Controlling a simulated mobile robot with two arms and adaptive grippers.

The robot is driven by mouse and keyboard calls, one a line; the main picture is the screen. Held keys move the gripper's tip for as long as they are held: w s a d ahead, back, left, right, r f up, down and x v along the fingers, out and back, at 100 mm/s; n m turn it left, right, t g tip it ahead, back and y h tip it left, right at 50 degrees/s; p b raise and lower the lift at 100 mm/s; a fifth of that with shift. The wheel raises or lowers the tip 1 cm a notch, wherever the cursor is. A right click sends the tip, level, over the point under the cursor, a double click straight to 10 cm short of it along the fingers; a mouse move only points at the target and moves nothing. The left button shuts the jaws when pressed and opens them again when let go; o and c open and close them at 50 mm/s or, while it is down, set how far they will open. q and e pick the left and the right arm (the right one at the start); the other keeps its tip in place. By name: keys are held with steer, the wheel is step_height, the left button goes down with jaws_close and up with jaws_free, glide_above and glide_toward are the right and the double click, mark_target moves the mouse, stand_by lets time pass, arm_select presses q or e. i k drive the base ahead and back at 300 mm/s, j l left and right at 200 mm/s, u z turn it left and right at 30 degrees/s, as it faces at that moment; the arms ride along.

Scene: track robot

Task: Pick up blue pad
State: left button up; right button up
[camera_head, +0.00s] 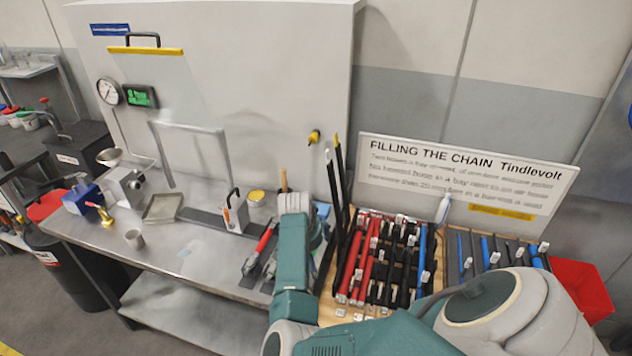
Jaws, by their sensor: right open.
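My right arm reaches up from the bottom over the bench's right part. My right gripper (268,272) is largely hidden by its wrist; it is open, over the bench, to the right of the pale patch and apart from it. My left gripper is out of view.
Racks of red, black and blue pieces (375,260) stand right, before a sign (465,185).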

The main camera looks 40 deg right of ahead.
mark_target(324, 208)
steer(key=i+l, duration=0.2)
steer(key=l, duration=0.15)
steer(key=i+l, duration=0.2)
steer(key=l, duration=0.15)
steer(key=i+l, duration=0.15)
steer(key=l, duration=0.2)
